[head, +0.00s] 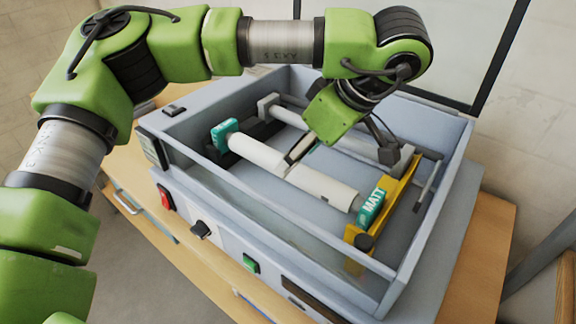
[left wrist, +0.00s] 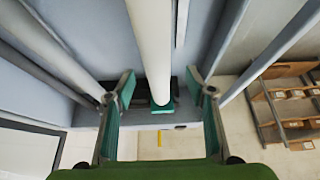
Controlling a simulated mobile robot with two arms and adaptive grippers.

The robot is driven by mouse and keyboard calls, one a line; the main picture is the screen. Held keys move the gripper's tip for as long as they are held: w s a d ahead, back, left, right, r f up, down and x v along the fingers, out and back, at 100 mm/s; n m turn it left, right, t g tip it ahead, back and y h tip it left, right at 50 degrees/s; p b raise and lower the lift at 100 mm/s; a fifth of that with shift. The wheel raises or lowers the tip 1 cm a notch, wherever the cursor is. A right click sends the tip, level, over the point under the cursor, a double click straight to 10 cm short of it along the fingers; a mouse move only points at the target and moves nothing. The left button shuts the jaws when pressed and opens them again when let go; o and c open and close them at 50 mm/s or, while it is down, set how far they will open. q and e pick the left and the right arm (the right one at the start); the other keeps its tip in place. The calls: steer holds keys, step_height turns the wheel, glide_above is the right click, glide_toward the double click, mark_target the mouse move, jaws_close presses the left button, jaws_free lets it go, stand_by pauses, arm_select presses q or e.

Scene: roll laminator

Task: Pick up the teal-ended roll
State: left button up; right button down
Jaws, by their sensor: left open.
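The teal-ended roll (head: 322,187) is a long white cylinder with a teal cap at each end, the right one marked "MATT". It lies across the inside of the laminator's grey open frame (head: 200,165). My left gripper (head: 300,150) reaches down over the roll's middle in the head view, hiding a piece of it. In the left wrist view, my left gripper (left wrist: 163,92) is open, and the white roll (left wrist: 153,45) runs between its two spread fingers, with a teal end beyond. I see no finger pressing on the roll. My right gripper is out of view.
A yellow bracket (head: 402,192) stands at the roll's right end. A thinner grey roller (head: 350,145) lies behind the roll. High frame walls surround both. The front panel has a red switch (head: 166,197), a black knob (head: 201,229) and a green button (head: 250,263). Wooden tabletop (head: 478,225) shows at the right.

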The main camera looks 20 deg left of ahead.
arm_select(q)
steer(key=shift+w+a+f, duration=0.15)
steer(key=shift+a+f, duration=0.1)
steer(key=shift+f, duration=0.25)
steer(key=shift+w+a+f, duration=0.1)
steer(key=shift+a+f, duration=0.05)
steer(key=shift+f, duration=0.15)
steer(key=p+x, duration=0.1)
steer(key=x, duration=0.2)
steer(key=shift+w+a+f+p, duration=0.1)
steer(key=shift+w+a+p, duration=0.05)
steer(key=shift+p, duration=0.2)
steer(key=shift+w+a+f, duration=0.1)
steer(key=shift+a+f, duration=0.1)
steer(key=shift+f, duration=0.25)
steer(key=shift+d, duration=0.1)
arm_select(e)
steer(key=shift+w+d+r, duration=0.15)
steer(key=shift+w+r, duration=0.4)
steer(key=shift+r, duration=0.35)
arm_select(q)
steer(key=shift+r, duration=0.1)
jaws_close()
